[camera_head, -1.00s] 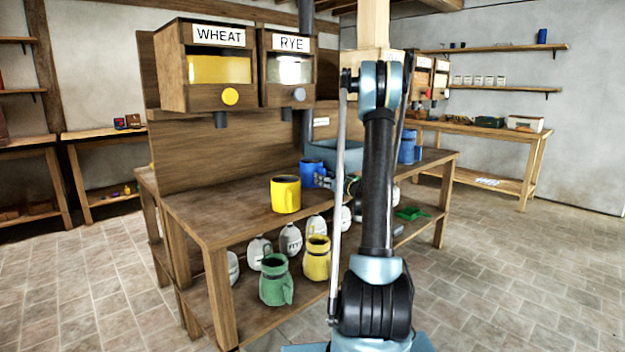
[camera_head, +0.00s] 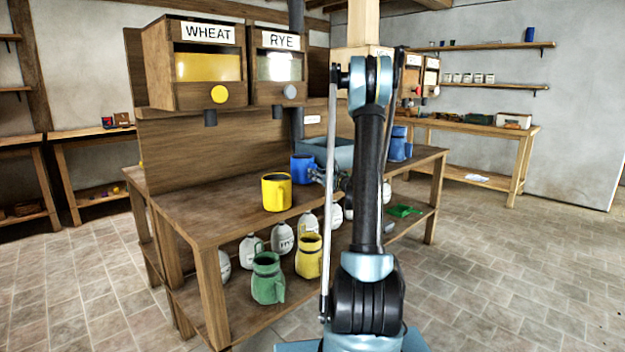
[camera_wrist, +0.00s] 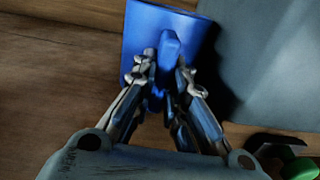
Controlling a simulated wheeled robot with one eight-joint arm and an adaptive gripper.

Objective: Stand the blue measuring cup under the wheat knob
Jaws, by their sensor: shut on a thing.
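The blue measuring cup (camera_head: 302,167) is on the bench behind and right of the yellow cup, close to the tabletop; I cannot tell whether it touches. My gripper (camera_wrist: 165,80) is shut on its handle, and the cup's blue body (camera_wrist: 140,35) fills the top of the wrist view. In the head view my gripper (camera_head: 318,174) is partly hidden by my arm. The yellow wheat knob (camera_head: 219,94) is on the front of the WHEAT bin (camera_head: 160,70), with a dark spout (camera_head: 210,118) below it. The cup is right of that spout.
A blue-grey box (camera_head: 330,150) stands behind the blue cup. Green and yellow jugs (camera_head: 267,280) and several white jugs stand on the lower shelf. The bench's left part is clear.

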